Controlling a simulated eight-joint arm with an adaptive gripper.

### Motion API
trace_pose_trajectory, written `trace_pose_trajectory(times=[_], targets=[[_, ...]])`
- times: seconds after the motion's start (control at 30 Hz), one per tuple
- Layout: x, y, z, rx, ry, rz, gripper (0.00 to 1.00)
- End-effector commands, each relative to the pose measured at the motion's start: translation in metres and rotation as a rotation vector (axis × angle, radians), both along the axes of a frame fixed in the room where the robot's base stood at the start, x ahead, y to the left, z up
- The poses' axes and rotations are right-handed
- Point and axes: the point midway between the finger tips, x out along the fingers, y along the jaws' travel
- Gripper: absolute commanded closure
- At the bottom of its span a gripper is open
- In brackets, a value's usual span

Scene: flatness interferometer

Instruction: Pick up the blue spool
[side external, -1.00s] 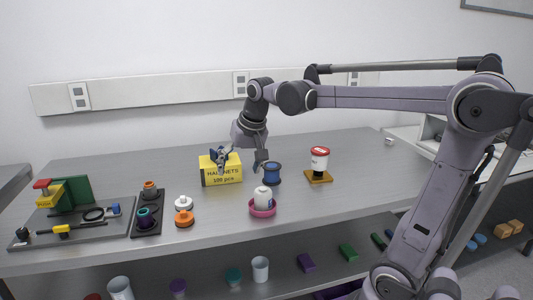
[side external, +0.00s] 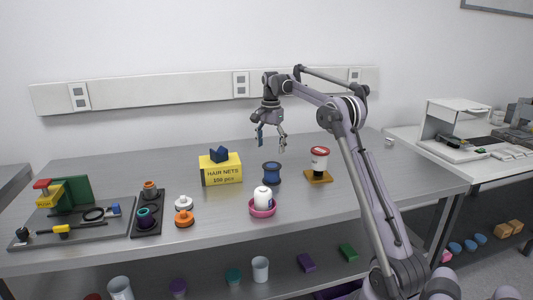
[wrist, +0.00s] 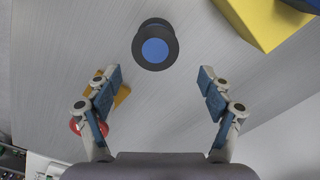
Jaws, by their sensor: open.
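The blue spool (side external: 271,174) stands upright on the grey table, between the yellow box and the red-lidded cup. In the wrist view the blue spool (wrist: 155,46) shows from above, with a blue centre and dark flanges, ahead of the fingertips and centred between them sideways. My gripper (side external: 271,140) is open and empty, raised above the table and behind the spool in the side view. In the wrist view both fingers of my gripper (wrist: 160,78) are spread wide, with nothing between them.
A yellow hair-nets box (side external: 221,170) stands left of the spool. A pink dish (side external: 262,212) with a white item sits in front.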

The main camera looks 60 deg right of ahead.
Motion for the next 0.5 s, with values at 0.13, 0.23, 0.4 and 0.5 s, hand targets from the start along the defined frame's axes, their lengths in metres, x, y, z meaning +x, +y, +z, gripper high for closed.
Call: trace_pose_trajectory(times=[0.13,0.23,0.4,0.5], targets=[[-0.001,-0.003,-0.013,0.003,0.004,-0.011,0.19],[-0.001,-0.002,-0.027,0.002,0.003,-0.009,0.19],[-0.001,-0.002,-0.048,0.002,0.003,-0.008,0.19],[-0.001,-0.002,-0.055,0.001,0.003,-0.007,0.19]])
